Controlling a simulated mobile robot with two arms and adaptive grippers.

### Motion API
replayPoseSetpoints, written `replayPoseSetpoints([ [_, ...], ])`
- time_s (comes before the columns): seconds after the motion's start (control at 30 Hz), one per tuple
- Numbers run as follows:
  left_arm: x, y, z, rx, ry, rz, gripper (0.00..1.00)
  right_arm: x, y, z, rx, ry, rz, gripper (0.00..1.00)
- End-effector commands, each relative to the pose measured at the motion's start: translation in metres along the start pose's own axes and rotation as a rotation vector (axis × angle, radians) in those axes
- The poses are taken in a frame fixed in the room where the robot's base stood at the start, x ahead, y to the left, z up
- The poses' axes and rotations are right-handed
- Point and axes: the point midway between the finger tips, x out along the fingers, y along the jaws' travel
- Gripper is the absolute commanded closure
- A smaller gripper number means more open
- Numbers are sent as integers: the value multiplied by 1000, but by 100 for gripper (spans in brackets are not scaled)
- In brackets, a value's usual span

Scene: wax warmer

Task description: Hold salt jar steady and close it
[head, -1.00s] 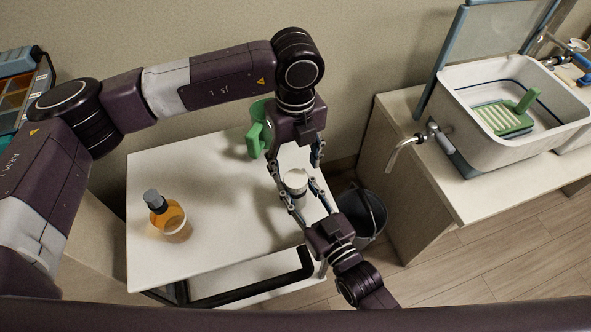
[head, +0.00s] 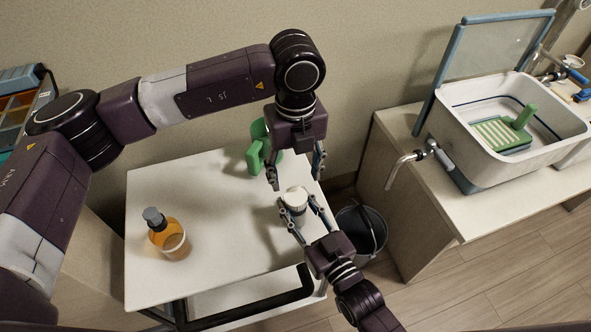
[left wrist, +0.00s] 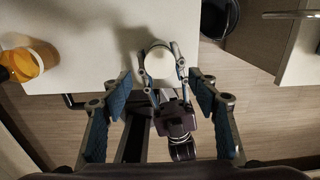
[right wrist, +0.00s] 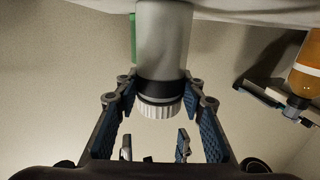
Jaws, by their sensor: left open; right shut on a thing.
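The salt jar (head: 295,203) is white with a ribbed white lid (right wrist: 160,109) and a dark band below it. The lid sits on the jar, which stands at the right of the white table. My right gripper (head: 297,207) is shut on the jar, its fingers on either side. My left gripper (head: 296,182) is open and empty, pointing down above the lid with a gap between. In the left wrist view its fingers (left wrist: 160,85) are spread wide, with the jar's pale top (left wrist: 158,57) beyond them. Whether the lid is fully tight cannot be told.
A green mug (head: 256,155) stands behind the jar, near the left gripper. An amber bottle (head: 170,240) is at the table's left. A dark bucket (head: 357,232) is on the floor to the right, before a counter with a sink basin (head: 470,165). The table's middle is clear.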

Motion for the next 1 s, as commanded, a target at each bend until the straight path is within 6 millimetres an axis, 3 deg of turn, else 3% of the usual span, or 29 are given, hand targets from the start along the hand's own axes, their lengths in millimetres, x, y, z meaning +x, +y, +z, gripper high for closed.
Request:
replayPoseSetpoints([
  [0.3, 50, 1, 0, -1, 2, 2, 45, 0, 0, 0, 0, 0, 0, 100],
  [0.43, 64, 1, 0, -1, 2, 2, 45, 0, 0, 0, 0, 0, 0, 100],
  [0.83, 71, 0, 0, 0, 0, 0, 45, 0, 0, 0, 0, 0, 0, 100],
  [1.0, 71, 0, 0, 0, 0, 0, 62, 0, 0, 0, 0, 0, 0, 100],
])
